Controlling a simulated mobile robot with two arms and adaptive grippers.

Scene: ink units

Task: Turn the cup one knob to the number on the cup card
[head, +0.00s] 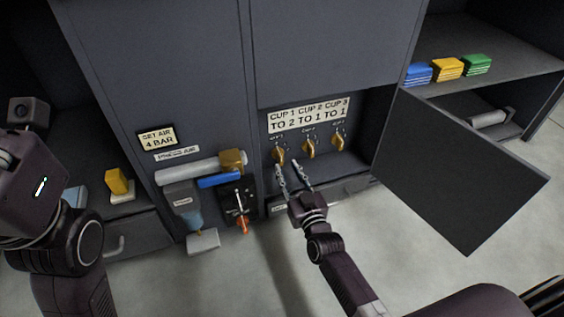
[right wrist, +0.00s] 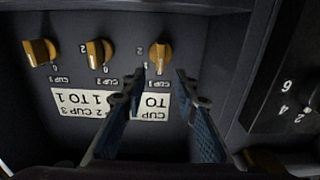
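The cup card (head: 307,115) reads CUP 1 TO 2, CUP 2 TO 1, CUP 3 TO 1. The brass cup one knob (head: 278,155) is the leftmost of three below it. In the upside-down right wrist view the cup one knob (right wrist: 160,57) is rightmost; its exact setting is hard to read. My right gripper (head: 288,165) is open and empty, in front of the cup one knob. In the right wrist view its fingertips (right wrist: 160,77) are apart, with the knob between them in the picture; contact is not evident. My left arm shows at the left, its fingers out of view.
The cup two knob (head: 309,147) and cup three knob (head: 338,142) sit in the same recess. An open dark door (head: 460,170) stands at right. A black panel (head: 238,203) with a red-tipped lever is left of the recess.

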